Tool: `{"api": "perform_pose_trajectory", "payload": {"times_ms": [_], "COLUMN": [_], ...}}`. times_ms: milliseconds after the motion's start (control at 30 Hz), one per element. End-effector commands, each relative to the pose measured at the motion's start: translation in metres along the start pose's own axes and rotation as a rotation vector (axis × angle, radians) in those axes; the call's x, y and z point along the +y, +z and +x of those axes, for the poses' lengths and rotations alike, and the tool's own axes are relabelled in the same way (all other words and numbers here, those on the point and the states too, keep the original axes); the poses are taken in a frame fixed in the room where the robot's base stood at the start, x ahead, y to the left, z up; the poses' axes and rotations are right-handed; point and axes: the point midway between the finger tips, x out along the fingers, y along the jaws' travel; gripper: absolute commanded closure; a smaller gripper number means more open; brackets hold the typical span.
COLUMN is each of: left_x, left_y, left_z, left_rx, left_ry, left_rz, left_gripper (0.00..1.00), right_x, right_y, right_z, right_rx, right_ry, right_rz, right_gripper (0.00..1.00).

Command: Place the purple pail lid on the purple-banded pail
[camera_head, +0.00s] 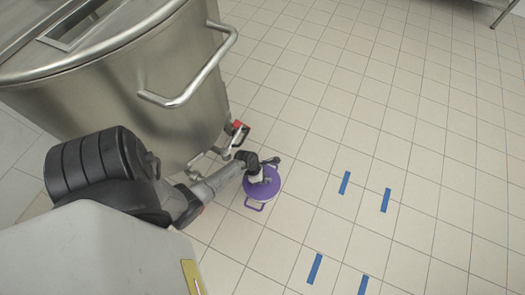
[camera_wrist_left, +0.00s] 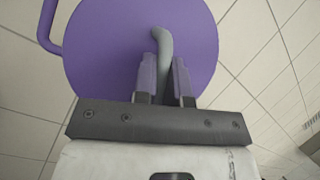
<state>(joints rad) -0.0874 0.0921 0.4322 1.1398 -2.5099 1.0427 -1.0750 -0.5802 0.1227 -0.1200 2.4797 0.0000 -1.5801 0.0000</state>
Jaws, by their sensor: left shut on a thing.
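The purple pail lid (camera_head: 265,188) is a round flat disc at the end of my left arm, over the tiled floor. It also fills the upper part of the left wrist view (camera_wrist_left: 100,50), with a grey curved handle (camera_wrist_left: 163,45) on it. My left gripper (camera_head: 257,175) is shut on this handle; in the wrist view its purple-tipped fingers (camera_wrist_left: 165,78) stand on either side of it. A purple loop (camera_head: 253,207) sticks out at the disc's edge. No purple-banded pail can be made out. My right gripper is out of view.
A large steel vessel (camera_head: 150,85) with a bar handle (camera_head: 195,85) stands at the upper left, with a red-tipped valve (camera_head: 239,125) at its lower side. Several blue tape strips, such as one (camera_head: 345,183), mark the floor to the right. That floor is otherwise clear.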

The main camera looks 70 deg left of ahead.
Motion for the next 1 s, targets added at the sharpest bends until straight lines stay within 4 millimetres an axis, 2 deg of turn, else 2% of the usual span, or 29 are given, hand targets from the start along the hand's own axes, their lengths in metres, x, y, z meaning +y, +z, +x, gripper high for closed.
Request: {"api": "perform_pose_trajectory", "payload": {"times_ms": [33,67,300,533,633,767,1000], "left_x": [0.001,0.0,0.0,0.0,0.0,-0.001,-0.001], "left_y": [-0.001,-0.001,-0.001,0.0,0.0,0.001,0.001], "left_z": [0.002,0.001,0.001,0.0,-0.006,-0.026,-0.072], "left_rx": [0.001,0.0,0.0,0.0,0.001,0.002,0.003], "left_ry": [0.0,0.0,0.0,0.0,0.001,0.002,0.001], "left_rz": [0.0,0.0,0.0,-0.001,0.0,0.0,0.003], "left_gripper": [1.0,0.85,0.63,0.63,0.63,0.63,0.63], "right_x": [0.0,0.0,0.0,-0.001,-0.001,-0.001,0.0], "right_y": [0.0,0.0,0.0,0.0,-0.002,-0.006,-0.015], "right_z": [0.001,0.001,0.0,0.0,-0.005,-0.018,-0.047], "right_rx": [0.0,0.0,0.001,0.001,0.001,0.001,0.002], "right_ry": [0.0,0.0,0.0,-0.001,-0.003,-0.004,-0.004], "right_rz": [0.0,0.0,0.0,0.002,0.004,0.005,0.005], "right_gripper": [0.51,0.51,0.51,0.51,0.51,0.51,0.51]}}
